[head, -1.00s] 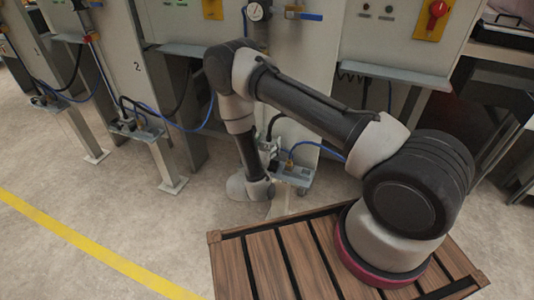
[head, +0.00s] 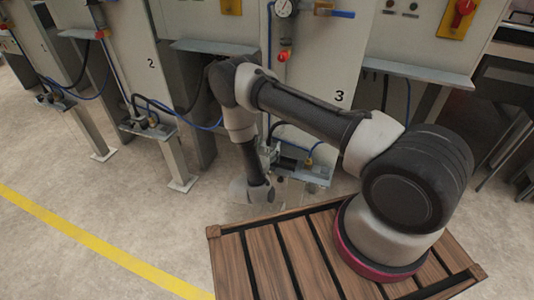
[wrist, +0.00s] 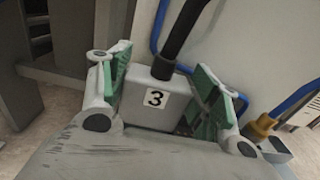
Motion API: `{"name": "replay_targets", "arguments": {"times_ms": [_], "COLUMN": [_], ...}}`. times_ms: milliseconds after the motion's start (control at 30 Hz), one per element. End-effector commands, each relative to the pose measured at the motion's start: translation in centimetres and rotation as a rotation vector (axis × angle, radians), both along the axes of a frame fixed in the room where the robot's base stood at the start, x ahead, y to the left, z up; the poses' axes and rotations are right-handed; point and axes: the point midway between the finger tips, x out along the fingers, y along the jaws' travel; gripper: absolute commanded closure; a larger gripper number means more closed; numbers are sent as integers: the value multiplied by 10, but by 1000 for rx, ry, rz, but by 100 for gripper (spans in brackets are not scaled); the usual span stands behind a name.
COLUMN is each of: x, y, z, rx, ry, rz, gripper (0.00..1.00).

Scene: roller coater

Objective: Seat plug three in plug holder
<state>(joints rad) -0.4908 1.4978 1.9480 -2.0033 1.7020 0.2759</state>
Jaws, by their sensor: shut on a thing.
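Plug three is a pale grey block (wrist: 158,97) with a "3" label and a thick black cable rising from its top. In the wrist view it sits between the green-padded fingers of my gripper (wrist: 160,92), which is shut on it. In the head view my gripper (head: 266,156) is small and partly hidden, at the left end of a grey metal bracket (head: 318,174) under the panel marked 3. This bracket appears to carry the plug holder. The holder's opening and the plug's underside are hidden, so I cannot tell whether they touch.
A brass fitting (wrist: 262,125) with a blue hose (wrist: 292,100) stands on the bracket right of my gripper. Panel three (head: 320,70) rises behind. Station two's bracket (head: 150,128) is to the left. Open floor (head: 90,205) lies at left front.

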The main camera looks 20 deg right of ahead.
Motion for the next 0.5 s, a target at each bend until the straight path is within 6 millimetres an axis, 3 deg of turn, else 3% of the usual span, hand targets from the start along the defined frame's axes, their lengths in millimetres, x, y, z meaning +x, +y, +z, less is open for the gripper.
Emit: {"name": "replay_targets", "arguments": {"times_ms": [100,200,500], "x": [-1,0,0], "y": [0,0,0], "z": [-20,-28,-29], "rx": [-1,0,0], "ry": [1,0,0], "rz": [0,0,0], "gripper": [70,70,70]}}
